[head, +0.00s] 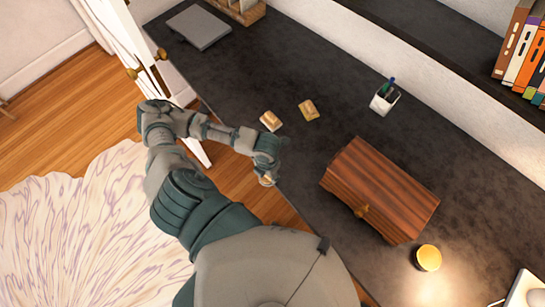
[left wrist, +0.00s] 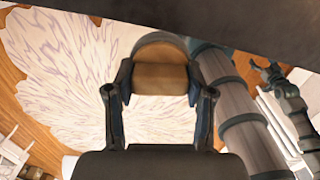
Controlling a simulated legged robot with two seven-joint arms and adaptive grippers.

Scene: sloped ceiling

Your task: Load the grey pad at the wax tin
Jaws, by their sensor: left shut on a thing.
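My left gripper (head: 267,178) hangs low at the near edge of the dark desk and is shut. In the left wrist view, my left gripper (left wrist: 158,88) has its fingers on both sides of a tan-brown block with a grey rounded edge (left wrist: 160,78), which looks like the grey pad. In the head view only a small tan bit of it shows at the fingertips. A round yellow thing (head: 428,258), perhaps the wax tin, stands at the desk's lower right, well away from this gripper. A dark claw-like end (left wrist: 274,74) in the left wrist view may be my right gripper; its fingers are unclear.
Two tan blocks (head: 271,120) lie on the desk beyond my left gripper. A brown wooden box (head: 380,190) with a knob stands between the gripper and the yellow thing. A pen cup (head: 384,99) stands behind. The desk (head: 250,65) has free room around these.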

